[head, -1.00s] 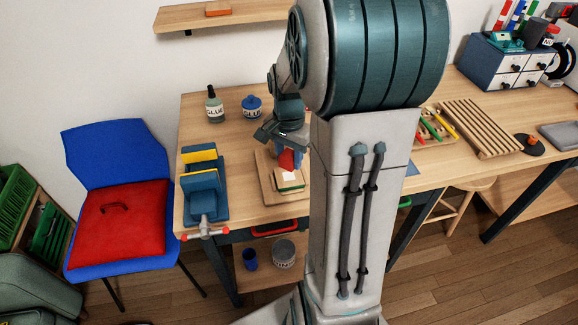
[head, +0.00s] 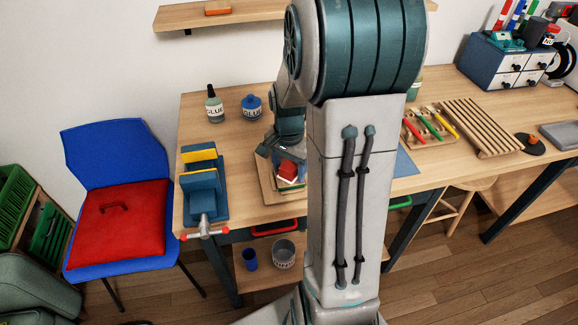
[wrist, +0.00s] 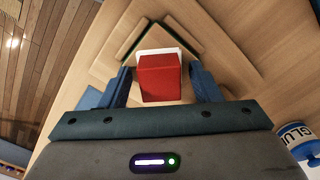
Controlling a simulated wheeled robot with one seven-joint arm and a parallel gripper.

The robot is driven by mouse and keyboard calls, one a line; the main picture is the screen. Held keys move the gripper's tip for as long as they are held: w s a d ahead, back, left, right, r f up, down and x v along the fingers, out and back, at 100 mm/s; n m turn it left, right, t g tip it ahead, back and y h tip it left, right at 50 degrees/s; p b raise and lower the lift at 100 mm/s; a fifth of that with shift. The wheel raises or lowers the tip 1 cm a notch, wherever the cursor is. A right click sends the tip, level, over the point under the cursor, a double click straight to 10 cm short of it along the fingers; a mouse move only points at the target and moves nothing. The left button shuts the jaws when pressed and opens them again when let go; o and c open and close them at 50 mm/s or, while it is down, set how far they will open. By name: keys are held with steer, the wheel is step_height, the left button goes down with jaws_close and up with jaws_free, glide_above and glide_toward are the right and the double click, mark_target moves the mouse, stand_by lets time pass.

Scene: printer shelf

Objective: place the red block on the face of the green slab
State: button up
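The red block (head: 287,170) lies on the green slab (head: 291,188), on the white layer that covers part of the slab's face. In the wrist view the red block (wrist: 160,80) sits between the fingertips of my gripper (wrist: 162,86). A narrow gap shows on each side of it, so my gripper looks open around it. The white layer and the slab's green edge (wrist: 186,43) show beyond the block. In the head view my gripper is just above and behind the block, partly hidden by my arm.
The slab rests on a wooden board (head: 266,185) near the table's front edge. A blue-and-yellow vise (head: 203,190) stands to its left. A glue bottle (head: 214,106) and a blue-lidded glue jar (head: 252,107) stand behind.

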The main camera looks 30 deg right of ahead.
mark_target(289, 166)
step_height(289, 166, up, 12)
steer(key=s+a+n+t, duration=0.2)
steer(key=s+a+n, duration=1)
steer(key=shift+s+t+p, duration=0.15)
steer(key=shift+t+p, duration=0.2)
steer(key=shift+t, duration=0.05)
steer(key=shift+r, duration=0.1)
